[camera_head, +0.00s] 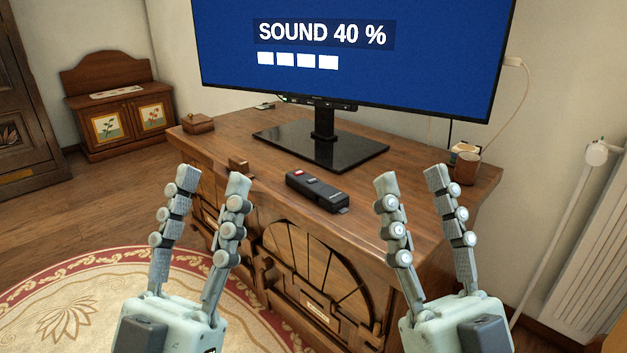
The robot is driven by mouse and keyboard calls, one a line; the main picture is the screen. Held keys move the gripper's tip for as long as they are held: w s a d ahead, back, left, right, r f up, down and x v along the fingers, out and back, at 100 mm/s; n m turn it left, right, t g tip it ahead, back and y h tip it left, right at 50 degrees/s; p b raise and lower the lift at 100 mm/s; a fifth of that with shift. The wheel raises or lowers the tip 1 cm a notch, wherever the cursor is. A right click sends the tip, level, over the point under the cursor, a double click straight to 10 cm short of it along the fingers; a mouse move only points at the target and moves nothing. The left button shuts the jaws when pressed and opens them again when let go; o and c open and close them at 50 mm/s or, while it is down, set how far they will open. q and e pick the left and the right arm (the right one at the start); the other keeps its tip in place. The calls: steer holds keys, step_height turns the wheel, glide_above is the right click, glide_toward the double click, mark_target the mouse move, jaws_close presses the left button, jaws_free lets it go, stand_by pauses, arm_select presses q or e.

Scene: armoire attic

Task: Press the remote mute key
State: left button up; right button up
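A black remote (318,192) lies on the wooden cabinet top, near its front edge, below the TV stand. A red key shows near its left end and a light grey key near its middle; labels are too small to read. The TV screen (350,45) shows "SOUND 40 %" on blue with several white bars. My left gripper (213,178) is open and empty, left of the remote in the picture. My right gripper (411,184) is open and empty, right of the remote. Neither gripper appears to touch it.
The cabinet (440,215) carries the TV's black stand (345,153), a small wooden box (198,123) at left and a brown cup (466,168) at right. A radiator (590,240) stands at the right. A round rug (70,305) lies at lower left.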

arm_select(q)
steer(key=shift+w, duration=0.1)
jaws_close()
stand_by(1.3)
